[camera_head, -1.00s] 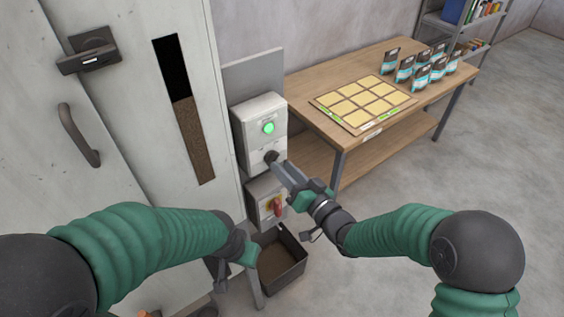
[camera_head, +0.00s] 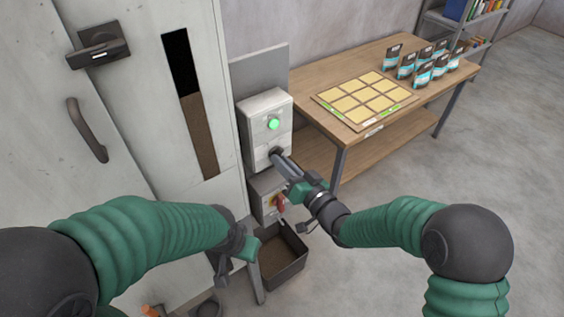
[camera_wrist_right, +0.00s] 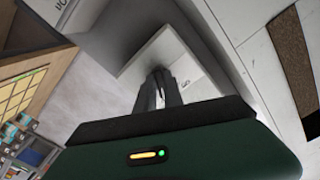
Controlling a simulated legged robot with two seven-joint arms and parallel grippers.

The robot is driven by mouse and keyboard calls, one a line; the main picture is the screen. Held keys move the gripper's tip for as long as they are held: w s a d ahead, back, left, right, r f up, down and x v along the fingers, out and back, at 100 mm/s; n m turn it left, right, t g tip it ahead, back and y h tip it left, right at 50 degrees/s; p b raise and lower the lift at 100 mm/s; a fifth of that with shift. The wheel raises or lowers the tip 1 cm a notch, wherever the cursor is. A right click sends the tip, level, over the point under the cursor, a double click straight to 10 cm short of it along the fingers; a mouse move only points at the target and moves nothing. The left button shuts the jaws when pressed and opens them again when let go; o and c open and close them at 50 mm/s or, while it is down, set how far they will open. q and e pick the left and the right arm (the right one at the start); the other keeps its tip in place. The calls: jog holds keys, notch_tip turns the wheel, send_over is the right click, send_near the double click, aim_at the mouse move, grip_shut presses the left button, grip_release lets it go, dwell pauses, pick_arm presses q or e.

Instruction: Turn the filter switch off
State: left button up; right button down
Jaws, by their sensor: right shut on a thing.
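A pale control box (camera_head: 254,124) with a lit green lamp (camera_head: 274,124) stands beside the tall cabinet. A dark rotary switch (camera_head: 274,153) sits low on its front, mostly covered by my right gripper (camera_head: 279,158). The right fingers are shut on this switch. In the right wrist view my right gripper (camera_wrist_right: 159,80) reaches the box face (camera_wrist_right: 183,62), with a small label beside the fingertips. The knob's angle is hidden by the fingers. My left gripper (camera_head: 240,254) hangs low before the cabinet, away from the box; its jaws are unclear.
A dark bin (camera_head: 291,270) stands on the floor. A wooden table (camera_head: 315,77) with a card grid (camera_head: 340,113) and several pouches (camera_head: 423,75) stands to the right.

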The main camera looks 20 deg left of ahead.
jog(key=shift+w+d, duration=0.1)
jog(key=shift+w+d+n+b, duration=0.1)
jog(key=shift+n+b, duration=5.9)
jog(key=shift+b, duration=1.45)
jog(key=c, duration=1.6)
grip_release()
jog(key=shift+o, duration=0.7)
jog(key=shift+s+d, duration=0.15)
jog(key=shift+s, duration=0.05)
